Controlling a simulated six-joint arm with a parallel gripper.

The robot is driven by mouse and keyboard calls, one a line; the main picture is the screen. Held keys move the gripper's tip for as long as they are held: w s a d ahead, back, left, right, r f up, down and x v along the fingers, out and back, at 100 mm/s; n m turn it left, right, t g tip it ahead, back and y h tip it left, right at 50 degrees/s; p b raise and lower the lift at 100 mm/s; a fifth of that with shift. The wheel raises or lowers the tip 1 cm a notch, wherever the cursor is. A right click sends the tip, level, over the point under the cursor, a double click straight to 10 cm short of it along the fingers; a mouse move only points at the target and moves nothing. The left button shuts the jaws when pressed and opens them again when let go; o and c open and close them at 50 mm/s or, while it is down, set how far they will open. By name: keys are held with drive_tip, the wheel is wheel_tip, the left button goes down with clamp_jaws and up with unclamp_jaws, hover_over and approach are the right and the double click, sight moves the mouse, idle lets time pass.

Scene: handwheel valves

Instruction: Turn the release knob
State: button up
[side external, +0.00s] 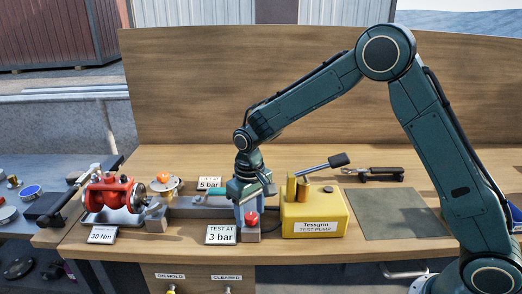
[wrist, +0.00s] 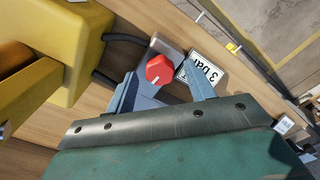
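A red knob (side external: 251,218) sits on a small grey metal block (side external: 249,234) at the bench front, left of the yellow test pump. The knob also shows in the wrist view (wrist: 159,71), with ridged sides. My gripper (side external: 250,206) points down over the knob. In the wrist view, my gripper (wrist: 161,76) is open, with one finger on each side of the knob's picture position. I see gaps beside the knob there; I cannot tell whether the fingertips are level with it.
The yellow pump (side external: 314,224) with its raised lever (side external: 320,167) stands close on the right. A "TEST AT 3 bar" card (side external: 221,235) lies left of the knob. A red valve body (side external: 112,196) is farther left. A grey mat (side external: 400,214) lies clear at right.

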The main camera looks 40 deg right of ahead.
drive_tip(key=shift+r, duration=3)
drive_tip(key=shift+r, duration=0.1)
wheel_tip(320, 180, up, 14)
drive_tip(key=shift+f, duration=0.2)
drive_tip(key=shift+s+r, duration=0.1)
